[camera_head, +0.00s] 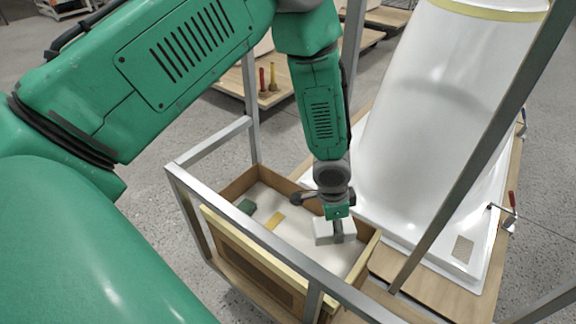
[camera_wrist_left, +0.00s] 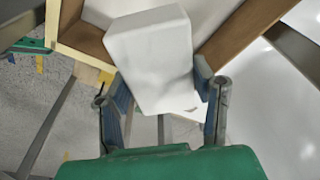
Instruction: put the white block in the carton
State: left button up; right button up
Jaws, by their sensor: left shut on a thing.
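The white block (camera_head: 325,232) is a pale box with rounded edges, held by my left gripper (camera_head: 338,230). In the left wrist view the block (camera_wrist_left: 148,58) sits tilted between the two fingers of the gripper (camera_wrist_left: 160,80). The carton (camera_head: 239,185) is an open brown box with a pale floor, inside a metal frame. In the head view, the block appears over the carton's right part, near its right wall. Its exact height above the floor cannot be told. The carton's brown wall (camera_wrist_left: 240,30) also shows beyond the block in the left wrist view. My right gripper is not seen.
Metal rails (camera_head: 290,262) and posts surround the carton. A large white bathtub shell (camera_head: 430,110) stands on a wooden board to the right, with clamps (camera_head: 508,215).

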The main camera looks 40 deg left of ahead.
pick_arm(q)
jog(key=f+b, duration=0.1)
jog(key=d+f+b, duration=0.1)
jog(key=f, duration=0.1)
jog(key=shift+d+f, duration=0.2)
jog(key=shift+f, duration=0.05)
jog(key=shift+f+b, duration=0.25)
jog(key=shift+b, duration=0.1)
jog(key=b, duration=0.2)
send_over(331, 261)
jog(key=f, duration=0.4)
jog(key=a+f, duration=0.1)
jog(key=f, duration=0.1)
jog(key=shift+s, duration=0.25)
jog(key=shift+d+f+b, duration=0.25)
jog(key=shift+f+b, duration=0.3)
jog(key=shift+f, duration=0.35)
jog(key=shift+d+f+b, duration=0.25)
jog(key=shift+f+b, duration=0.25)
jog(key=shift+f, duration=0.4)
jog(key=shift+a, duration=0.3)
jog(key=o, duration=0.8)
jog(key=shift+c, duration=0.2)
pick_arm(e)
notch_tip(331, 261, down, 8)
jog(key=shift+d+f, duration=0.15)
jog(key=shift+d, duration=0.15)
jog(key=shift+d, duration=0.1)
